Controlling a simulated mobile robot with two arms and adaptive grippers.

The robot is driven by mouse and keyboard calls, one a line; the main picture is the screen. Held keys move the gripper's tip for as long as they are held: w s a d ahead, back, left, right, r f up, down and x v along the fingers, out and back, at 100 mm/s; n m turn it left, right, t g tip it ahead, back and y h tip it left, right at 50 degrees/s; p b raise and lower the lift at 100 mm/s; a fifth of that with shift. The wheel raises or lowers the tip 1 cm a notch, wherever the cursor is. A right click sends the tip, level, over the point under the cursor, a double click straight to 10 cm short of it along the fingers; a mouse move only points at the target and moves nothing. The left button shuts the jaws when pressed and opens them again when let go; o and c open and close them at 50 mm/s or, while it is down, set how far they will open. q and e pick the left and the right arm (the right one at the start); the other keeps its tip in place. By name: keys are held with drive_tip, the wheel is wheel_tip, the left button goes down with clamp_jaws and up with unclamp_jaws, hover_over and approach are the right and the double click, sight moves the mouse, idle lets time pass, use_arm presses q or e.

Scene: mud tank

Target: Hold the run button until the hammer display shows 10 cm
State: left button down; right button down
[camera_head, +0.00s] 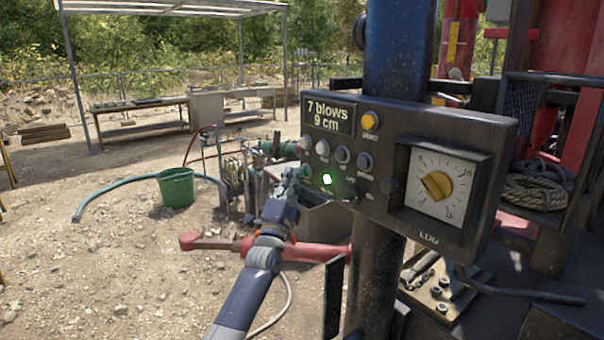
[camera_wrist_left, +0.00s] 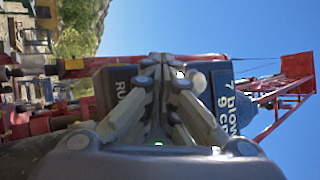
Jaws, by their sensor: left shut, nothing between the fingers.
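The dark control panel (camera_head: 378,215) is mounted on a post, and its hammer display (camera_head: 329,118) reads "7 blows 9 cm". In the left wrist view the display (camera_wrist_left: 226,98) appears turned sideways. My left gripper (camera_head: 303,172) is shut and empty, its tips at the lower left of the panel's face. In the left wrist view the shut fingers (camera_wrist_left: 164,68) point at the panel beside a label starting "RU" (camera_wrist_left: 122,100). The fingers cover the run button, so I cannot tell whether they press it. A green light (camera_head: 327,179) glows just right of the fingertips. My right gripper is out of view.
Several other round buttons and a yellow one (camera_head: 370,121) sit near the display. A red bar (camera_head: 322,252) runs below my left arm. A green bucket (camera_head: 176,187) stands on open gravel at left.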

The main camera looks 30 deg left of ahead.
use_arm(q)
drive_tip(key=shift+s, duration=0.1)
idle(0.5)
drive_tip(key=shift+s+a+p, duration=0.35)
drive_tip(key=shift+s+p, duration=0.3)
drive_tip(key=shift+s, duration=0.15)
drive_tip(key=s+p, duration=0.1)
drive_tip(key=s+a, duration=0.1)
drive_tip(key=s, duration=0.1)
drive_tip(key=s+a+p, duration=0.1)
drive_tip(key=shift+s+p, duration=0.3)
